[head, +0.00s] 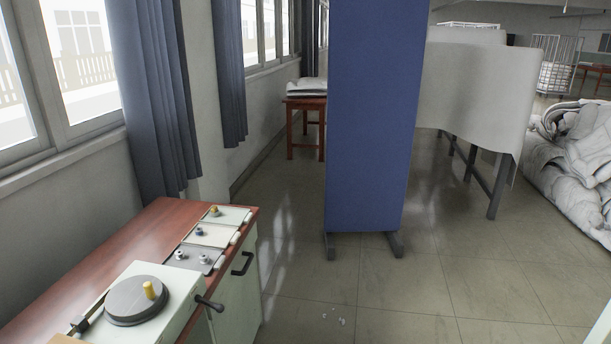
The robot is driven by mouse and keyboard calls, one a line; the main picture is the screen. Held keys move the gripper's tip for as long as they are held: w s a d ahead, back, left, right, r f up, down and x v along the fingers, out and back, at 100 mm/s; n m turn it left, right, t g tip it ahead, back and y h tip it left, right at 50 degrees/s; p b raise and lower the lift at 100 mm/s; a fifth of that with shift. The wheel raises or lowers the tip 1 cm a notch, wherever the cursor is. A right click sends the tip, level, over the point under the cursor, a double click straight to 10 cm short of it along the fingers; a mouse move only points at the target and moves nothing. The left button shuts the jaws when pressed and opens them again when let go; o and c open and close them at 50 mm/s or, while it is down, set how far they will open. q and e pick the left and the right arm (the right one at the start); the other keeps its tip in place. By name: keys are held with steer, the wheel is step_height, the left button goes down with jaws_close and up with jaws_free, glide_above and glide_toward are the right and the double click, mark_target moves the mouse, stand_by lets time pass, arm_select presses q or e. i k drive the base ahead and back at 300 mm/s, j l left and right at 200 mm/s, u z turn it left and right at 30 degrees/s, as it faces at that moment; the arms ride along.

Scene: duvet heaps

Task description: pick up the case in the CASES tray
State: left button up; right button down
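I see no tray marked CASES and no label that I can read as such. A small red-brown table (305,104) stands at the back, partly hidden by the blue screen. A folded pale cloth bundle (307,87) lies on it; I cannot tell whether it is a case. Neither of my grippers shows in the head view.
A wooden-topped cabinet (130,240) with a dial device (140,298) and knobbed panels stands at the front left. A blue screen (373,115) stands in the middle. A white duvet heap (580,160) lies at the right. The tiled floor (450,285) is mostly clear.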

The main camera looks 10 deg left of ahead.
mark_target(215, 211)
steer(key=i+u, duration=0.1)
steer(key=i, duration=0.6)
steer(key=i+l+u, duration=0.1)
steer(key=i, duration=0.65)
steer(key=i+l+u, duration=0.15)
steer(key=i+u, duration=0.35)
steer(key=i+l+u, duration=0.7)
steer(key=u, duration=0.25)
steer(key=i+l+u, duration=0.2)
steer(key=l, duration=0.15)
steer(key=i+l+u, duration=0.1)
steer(key=l+u, duration=0.15)
steer(key=i+l+u, duration=0.2)
steer(key=l, duration=0.3)
steer(key=l+u, duration=0.2)
steer(key=l, duration=0.2)
